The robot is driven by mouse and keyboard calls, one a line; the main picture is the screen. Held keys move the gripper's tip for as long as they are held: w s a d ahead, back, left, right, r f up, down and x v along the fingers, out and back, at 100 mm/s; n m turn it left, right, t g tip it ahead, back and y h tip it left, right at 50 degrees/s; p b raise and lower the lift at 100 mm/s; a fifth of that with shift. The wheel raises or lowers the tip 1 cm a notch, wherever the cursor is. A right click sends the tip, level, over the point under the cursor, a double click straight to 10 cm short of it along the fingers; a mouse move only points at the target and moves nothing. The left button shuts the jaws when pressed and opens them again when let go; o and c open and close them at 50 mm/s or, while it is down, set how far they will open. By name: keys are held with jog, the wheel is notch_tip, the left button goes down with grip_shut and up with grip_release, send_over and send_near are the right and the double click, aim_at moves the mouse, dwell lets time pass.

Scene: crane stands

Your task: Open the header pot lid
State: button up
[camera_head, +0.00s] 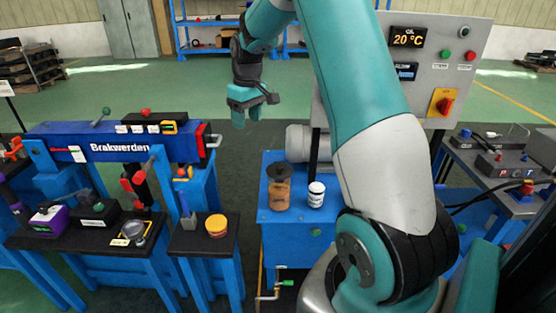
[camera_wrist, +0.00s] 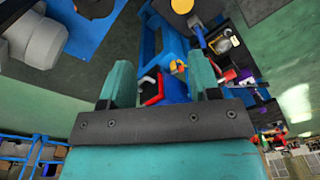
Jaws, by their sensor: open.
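No label marks the header pot in these views. The likeliest match is an amber pot (camera_head: 280,193) with a black lid (camera_head: 279,172), upright on the blue cabinet (camera_head: 290,241); the lid looks seated. A small pot with a yellow lid (camera_head: 216,224) stands on a separate stand to the left. My gripper (camera_head: 247,116) hangs in the air above and beyond the amber pot, apart from it. In the wrist view my gripper (camera_wrist: 160,82) is open, with nothing between its fingers.
A grey motor (camera_head: 297,143) sits behind the amber pot. A control panel (camera_head: 440,70) rises at the right, partly behind my arm. The blue Brakwerden stand (camera_head: 120,147) is at the left. A valve with a green handle (camera_head: 287,283) sticks out low in front.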

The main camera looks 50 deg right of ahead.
jog(key=m, duration=0.2)
send_near(280, 165)
jog(key=shift+g+h, duration=0.3)
jog(key=f+p, duration=0.1)
jog(key=f, duration=0.2)
jog(key=f+p, duration=0.1)
jog(key=f, duration=0.2)
jog(key=f+p, duration=0.2)
jog(key=f, duration=0.1)
jog(key=shift+w+a+f, duration=0.1)
jog(key=shift+w+a, duration=0.15)
jog(key=shift+a, duration=0.15)
grip_shut()
jog(key=shift+s+d, duration=0.1)
